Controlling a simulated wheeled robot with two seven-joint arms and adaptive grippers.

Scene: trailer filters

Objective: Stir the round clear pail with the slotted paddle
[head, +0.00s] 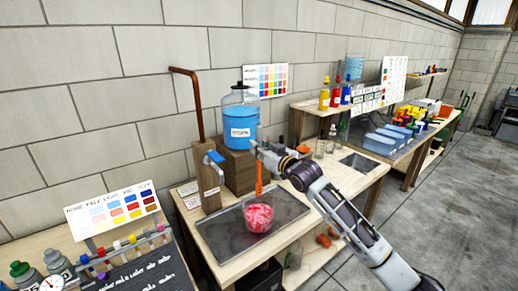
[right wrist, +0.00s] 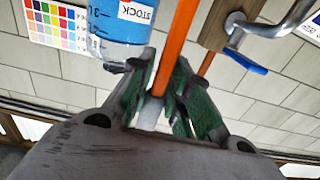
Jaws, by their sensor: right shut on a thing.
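The round clear pail (head: 259,214) holds red and pinkish-white swirled contents and sits on the grey metal tray in the head view. The orange slotted paddle (head: 259,178) stands nearly upright above it, its lower end reaching into the pail; the slotted part is hidden there. My right gripper (head: 258,150) is shut on the paddle's upper shaft. In the right wrist view its green-padded fingers (right wrist: 158,92) close around the orange shaft (right wrist: 175,45). My left gripper is in neither view.
A clear jar of blue liquid labelled STOCK (head: 240,118) stands on a wooden block just behind the gripper. A tap with a blue lever (head: 215,157) is on a wooden post to the left. The grey tray (head: 222,240) has bare room around the pail.

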